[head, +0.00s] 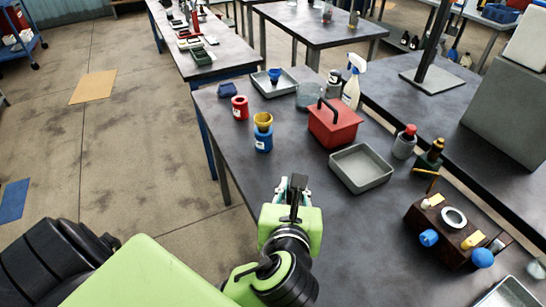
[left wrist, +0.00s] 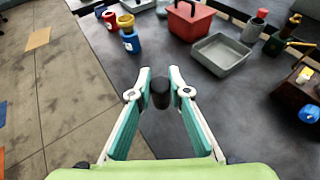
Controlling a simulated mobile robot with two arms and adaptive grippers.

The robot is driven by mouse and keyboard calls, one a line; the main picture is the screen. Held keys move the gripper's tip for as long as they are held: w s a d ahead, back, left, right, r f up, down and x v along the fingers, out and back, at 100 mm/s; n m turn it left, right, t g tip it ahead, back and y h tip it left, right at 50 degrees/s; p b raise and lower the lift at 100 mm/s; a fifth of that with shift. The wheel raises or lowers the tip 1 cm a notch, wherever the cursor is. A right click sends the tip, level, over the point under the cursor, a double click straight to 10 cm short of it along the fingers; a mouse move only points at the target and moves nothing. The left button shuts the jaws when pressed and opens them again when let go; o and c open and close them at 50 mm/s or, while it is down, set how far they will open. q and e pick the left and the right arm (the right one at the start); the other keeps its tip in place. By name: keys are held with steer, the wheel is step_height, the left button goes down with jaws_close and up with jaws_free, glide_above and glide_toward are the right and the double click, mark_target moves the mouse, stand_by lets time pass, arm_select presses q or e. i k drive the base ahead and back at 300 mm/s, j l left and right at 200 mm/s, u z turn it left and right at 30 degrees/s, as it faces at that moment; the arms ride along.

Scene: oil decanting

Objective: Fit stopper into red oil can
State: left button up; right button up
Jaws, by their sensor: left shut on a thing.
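My left gripper (head: 295,186) is over the near part of the dark table and is shut on a black stopper. In the left wrist view the stopper (left wrist: 160,94) sits between the two fingertips. The red oil can (head: 240,108) stands upright near the table's left edge, with a white label and a dark opening on top. It also shows at the upper left of the left wrist view (left wrist: 109,18). The gripper is well apart from the can, nearer to me and to its right. My right gripper is not in view.
A blue can (head: 263,142) with a yellow funnel (head: 263,120) in it stands close to the red can, on the near side. A red toolbox (head: 335,124) and a grey tray (head: 361,182) stand to the right. A dark blue item (head: 227,90) lies behind the red can.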

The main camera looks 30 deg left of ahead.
mark_target(241, 104)
steer(key=i+j+z, duration=0.1)
steer(key=j+z, duration=0.2)
steer(key=j, duration=0.7)
steer(key=j+z, duration=0.3)
steer(key=j, duration=0.65)
steer(key=k+j+z, duration=0.1)
steer(key=j+z, duration=0.15)
steer(key=j, duration=0.75)
